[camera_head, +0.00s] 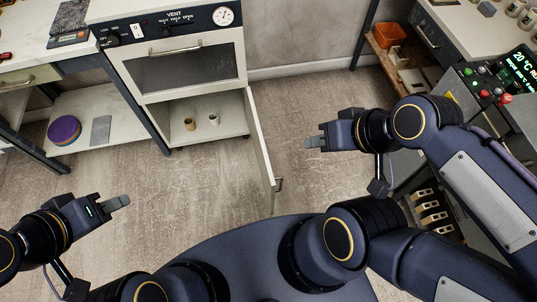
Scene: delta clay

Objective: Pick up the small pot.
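Two small pots stand upright inside the open lower compartment of the white kiln cabinet (160,140). One is a tan pot (190,124) and the other is a paler cream pot (214,119) just to its right. My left gripper (119,203) is at the left over the floor, well in front of the cabinet. My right gripper (315,143) is to the right of the open cabinet door, pointing left. Both grippers are well apart from the pots and nothing shows in them. Their fingers are seen edge-on, so I cannot tell how wide they are.
The cabinet door (260,150) stands open, jutting toward me between the pots and my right gripper. A left shelf (105,105) holds purple discs (64,130) and a grey slab (101,130). A control panel (497,85) stands at right. The floor before the cabinet is clear.

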